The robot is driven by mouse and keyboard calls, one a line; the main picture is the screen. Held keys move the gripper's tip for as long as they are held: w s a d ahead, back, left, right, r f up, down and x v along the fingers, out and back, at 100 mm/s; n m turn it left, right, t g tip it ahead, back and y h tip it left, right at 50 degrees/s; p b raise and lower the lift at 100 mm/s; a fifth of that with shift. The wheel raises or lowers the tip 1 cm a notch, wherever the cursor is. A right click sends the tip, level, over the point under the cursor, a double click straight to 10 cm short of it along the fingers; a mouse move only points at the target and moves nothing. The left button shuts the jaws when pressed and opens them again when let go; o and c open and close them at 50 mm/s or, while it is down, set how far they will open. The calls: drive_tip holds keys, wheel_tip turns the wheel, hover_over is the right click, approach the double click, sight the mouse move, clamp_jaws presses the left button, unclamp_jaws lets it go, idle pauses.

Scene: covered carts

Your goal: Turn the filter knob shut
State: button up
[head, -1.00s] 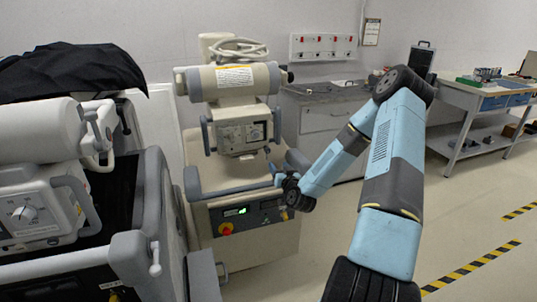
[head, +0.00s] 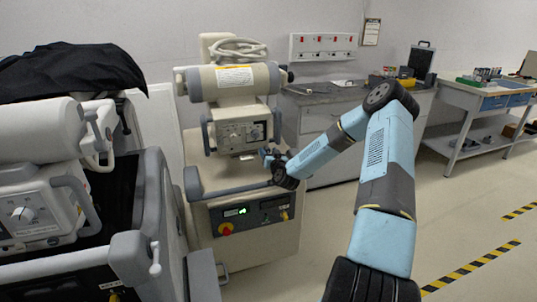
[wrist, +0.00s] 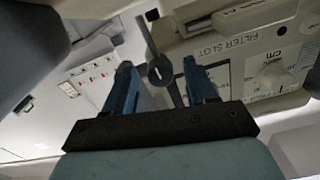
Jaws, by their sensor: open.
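The cart's grey control head (head: 238,134) faces me in the head view. My gripper (head: 266,154) is at its lower right corner. In the wrist view my gripper (wrist: 157,65) is open, with its two blue fingers apart. A dark round knob-like piece (wrist: 158,73) with a pale slot mark shows between the fingertips, in line with a grey bar. I cannot tell whether the fingers touch it, nor whether it is the filter knob. The "FILTER SLOT" lettering (wrist: 240,40) is to its right on the panel. A pale dial (wrist: 272,78) marked "cm" is further right.
A second cart (head: 40,205) with a similar head stands at the left, partly under a black cover (head: 70,68). A counter (head: 320,92) stands behind.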

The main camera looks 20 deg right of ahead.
drive_tip(key=shift+c, duration=0.4)
clamp_jaws()
drive_tip(key=shift+m, duration=0.4)
drive_tip(key=m, duration=0.5)
drive_tip(key=shift+d+m, duration=0.1)
drive_tip(key=shift+m, duration=0.3)
drive_tip(key=m, duration=0.6)
drive_tip(key=shift+s+f, duration=0.1)
drive_tip(key=shift+f, duration=0.05)
drive_tip(key=shift+d+m, duration=0.1)
drive_tip(key=shift+m, duration=0.2)
